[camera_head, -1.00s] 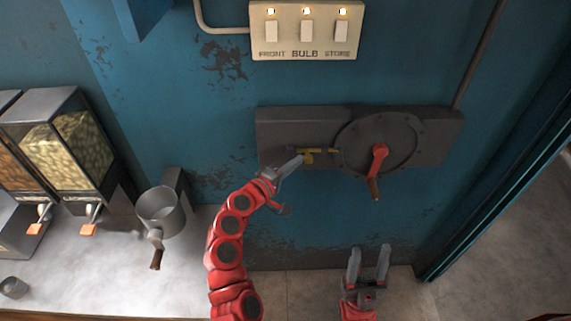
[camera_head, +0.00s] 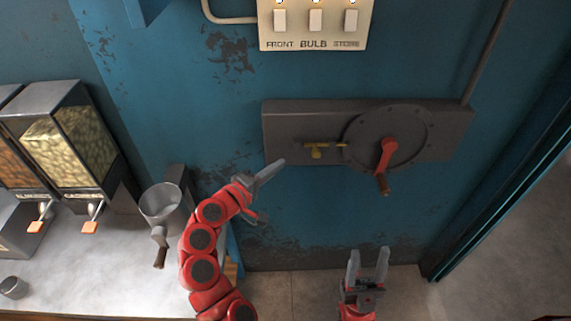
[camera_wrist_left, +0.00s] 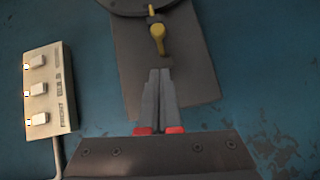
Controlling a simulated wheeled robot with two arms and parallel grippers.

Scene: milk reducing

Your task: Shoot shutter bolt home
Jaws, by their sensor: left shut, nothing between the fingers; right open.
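The yellow shutter bolt (camera_head: 316,152) lies across the dark metal wall plate (camera_head: 285,123), with its knob hanging down and its right end at the edge of the round crank disc (camera_head: 412,122). In the left wrist view the bolt (camera_wrist_left: 157,36) shows beyond my fingertips, and the plate (camera_wrist_left: 196,70) lies behind them. My left gripper (camera_head: 274,170) is shut and empty, left of and below the bolt, apart from it. Its closed fingers also show in the left wrist view (camera_wrist_left: 160,75). My right gripper (camera_head: 369,262) is open and empty, low in front of the wall below the disc.
A red crank handle (camera_head: 387,155) hangs on the disc. A switch panel (camera_head: 312,25) is above the plate. A metal cup with a handle (camera_head: 160,203) and food dispensers (camera_head: 70,145) stand at left on the counter (camera_head: 90,270). A doorway opens at right.

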